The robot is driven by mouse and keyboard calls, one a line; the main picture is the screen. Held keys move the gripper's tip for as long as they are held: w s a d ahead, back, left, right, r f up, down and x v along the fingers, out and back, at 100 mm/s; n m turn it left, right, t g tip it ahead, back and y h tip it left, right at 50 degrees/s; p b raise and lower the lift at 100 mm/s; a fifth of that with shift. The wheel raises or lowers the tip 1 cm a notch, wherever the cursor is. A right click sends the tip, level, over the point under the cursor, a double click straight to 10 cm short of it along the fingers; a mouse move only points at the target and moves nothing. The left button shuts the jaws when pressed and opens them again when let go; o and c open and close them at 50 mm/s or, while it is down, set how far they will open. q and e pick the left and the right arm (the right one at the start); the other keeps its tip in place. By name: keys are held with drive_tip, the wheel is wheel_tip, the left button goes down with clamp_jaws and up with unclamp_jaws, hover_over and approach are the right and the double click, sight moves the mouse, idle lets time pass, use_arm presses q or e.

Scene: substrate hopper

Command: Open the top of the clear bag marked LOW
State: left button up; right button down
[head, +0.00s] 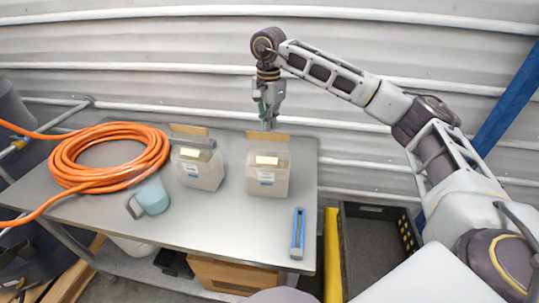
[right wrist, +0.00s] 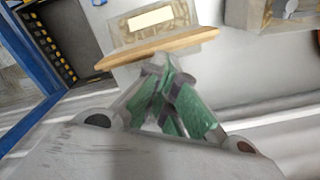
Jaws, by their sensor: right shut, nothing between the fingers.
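Two clear bags with pale contents stand on the grey table: a left bag (head: 200,172) and a right bag (head: 267,182). Each has a small label on its front, too small to read, so I cannot tell which is marked LOW. My right gripper (head: 267,126) points down at that strip, shut and empty. Its green-padded fingers (right wrist: 161,62) meet close to the strip; contact is unclear. My left gripper is out of view.
A blue clip-like tool (head: 298,234) lies near the front right edge. A dark crate (head: 376,208) stands right of the table. Table space in front of the bags is clear.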

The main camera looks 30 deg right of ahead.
drive_tip(key=shift+s+a+f, duration=0.2)
drive_tip(key=shift+s+a, duration=0.3)
drive_tip(key=shift+s, duration=0.25)
drive_tip(key=shift+s+a+b, duration=0.15)
drive_tip(key=shift+s+b, duration=0.1)
drive_tip(key=shift+b, duration=0.05)
drive_tip(key=shift+s+a, duration=0.4)
drive_tip(key=shift+s, duration=0.2)
drive_tip(key=shift+s+a+b, duration=0.45)
drive_tip(key=shift+s+a, duration=0.35)
drive_tip(key=shift+s, duration=0.35)
drive_tip(key=shift+s+a, duration=0.1)
drive_tip(key=shift+s, duration=0.15)
drive_tip(key=shift+s+a+f+b, duration=0.3)
drive_tip(key=shift+s+a+b, duration=0.15)
drive_tip(key=shift+s+a, duration=0.35)
drive_tip(key=shift+s+a+f+b, duration=0.25)
drive_tip(key=shift+s+a+b, duration=0.25)
drive_tip(key=shift+s, duration=0.5)
